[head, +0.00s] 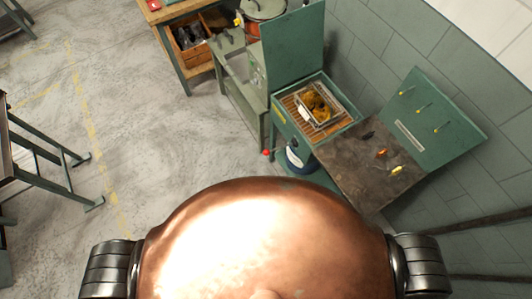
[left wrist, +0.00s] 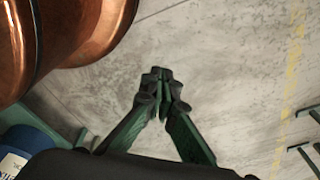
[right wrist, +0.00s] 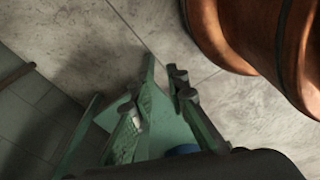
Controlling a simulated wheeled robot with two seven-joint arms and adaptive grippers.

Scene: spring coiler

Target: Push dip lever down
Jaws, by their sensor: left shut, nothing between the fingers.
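A thin lever with a red knob (head: 267,153) sticks out from the left side of the green dip station (head: 281,118); I take it to be the dip lever. A wire basket (head: 318,103) with yellowish contents sits on the station's wooden slats. My left gripper (left wrist: 163,76) is shut and empty above the bare floor in the left wrist view. My right gripper (right wrist: 155,90) is open and empty in the right wrist view, with green metal parts behind its fingers. Neither gripper shows in the head view, and the knob is not clear in either wrist view.
A dark-topped table with a green pegboard (head: 425,110) and small coloured lures stands right of the station. A blue container (head: 295,160) is below the station and also shows in the left wrist view (left wrist: 28,150).

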